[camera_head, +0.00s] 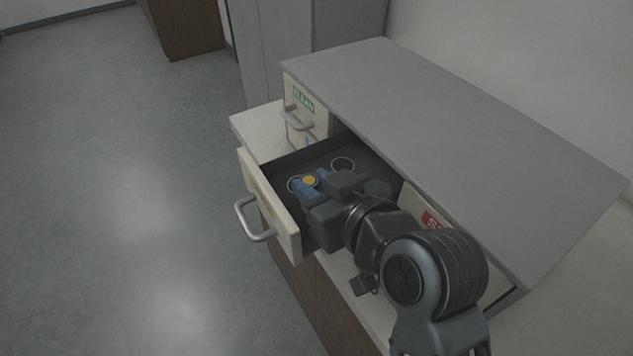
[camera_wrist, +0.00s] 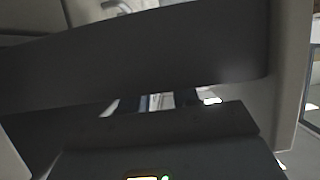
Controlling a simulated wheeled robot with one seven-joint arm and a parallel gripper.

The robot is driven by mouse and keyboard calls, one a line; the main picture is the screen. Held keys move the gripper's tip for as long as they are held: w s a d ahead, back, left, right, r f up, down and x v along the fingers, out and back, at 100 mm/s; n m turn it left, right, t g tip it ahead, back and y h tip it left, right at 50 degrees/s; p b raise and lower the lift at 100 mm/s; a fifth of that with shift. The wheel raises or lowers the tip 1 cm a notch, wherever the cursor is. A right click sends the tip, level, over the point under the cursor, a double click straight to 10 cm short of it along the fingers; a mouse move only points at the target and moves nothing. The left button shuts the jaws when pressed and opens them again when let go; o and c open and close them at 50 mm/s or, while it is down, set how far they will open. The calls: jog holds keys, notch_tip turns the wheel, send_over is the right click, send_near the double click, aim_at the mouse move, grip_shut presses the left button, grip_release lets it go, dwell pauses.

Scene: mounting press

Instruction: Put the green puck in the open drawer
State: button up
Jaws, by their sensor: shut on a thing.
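The open drawer (camera_head: 268,203) sticks out of the grey-topped cabinet, with a cream front and a dark inside. My gripper (camera_head: 311,182) is over the drawer's inside, with its blue fingers near the drawer front. It is shut on a small yellow, round-topped thing (camera_head: 310,181), seen between the fingertips. I cannot tell whether this thing touches the drawer floor. No green puck shows in either view. The wrist view is mostly filled by dark surfaces, and the held thing cannot be made out there.
Two pale rings mark the drawer floor; one ring (camera_head: 343,164) is clear. A closed drawer with a green label (camera_head: 303,99) is behind the open one. A red-labelled front (camera_head: 432,220) is beside my arm. The grey cabinet top (camera_head: 450,130) overhangs on the right.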

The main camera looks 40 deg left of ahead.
jog(key=shift+f, duration=0.1)
jog(key=shift+f+b, duration=0.35)
jog(key=shift+f, duration=0.2)
jog(key=o, duration=0.6)
jog(key=shift+c, duration=0.2)
jog(key=o, duration=0.5)
jog(key=shift+s+f, duration=0.1)
jog(key=shift+f, duration=0.1)
jog(key=shift+r, duration=0.25)
jog(key=v, duration=0.8)
jog(key=r+v, duration=0.1)
jog(key=v, duration=0.3)
jog(key=shift+b, duration=0.4)
jog(key=shift+c, duration=0.5)
